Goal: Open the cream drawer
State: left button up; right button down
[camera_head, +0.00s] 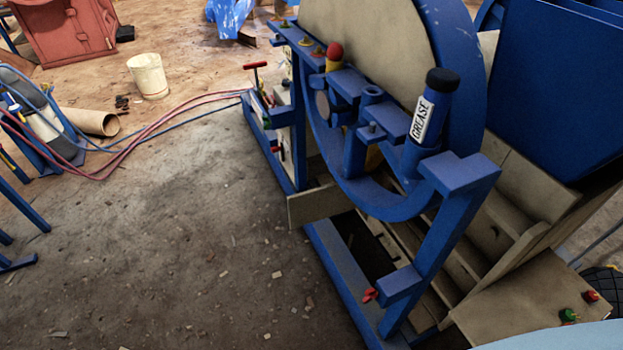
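A flat cream panel (313,205) juts out from the low left side of the blue crusher frame (440,235). It may be the front of the cream drawer, but I cannot tell for sure. A dark gap (362,243) shows to its right, inside the frame. A small red knob or handle (370,295) sits low on the frame, below and right of the panel. Neither of my grippers is in view.
A grease tube (424,115) stands in a holder on the machine. A cream box with green and red buttons (568,315) is at lower right. Hoses (165,127) run left from the machine. A white bucket (148,75) stands behind them. Bare ground lies left of the machine.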

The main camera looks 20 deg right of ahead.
aim_at(395, 252)
jog(key=u, duration=0.35)
jog(key=i, duration=3.65)
jog(key=z, duration=4.15)
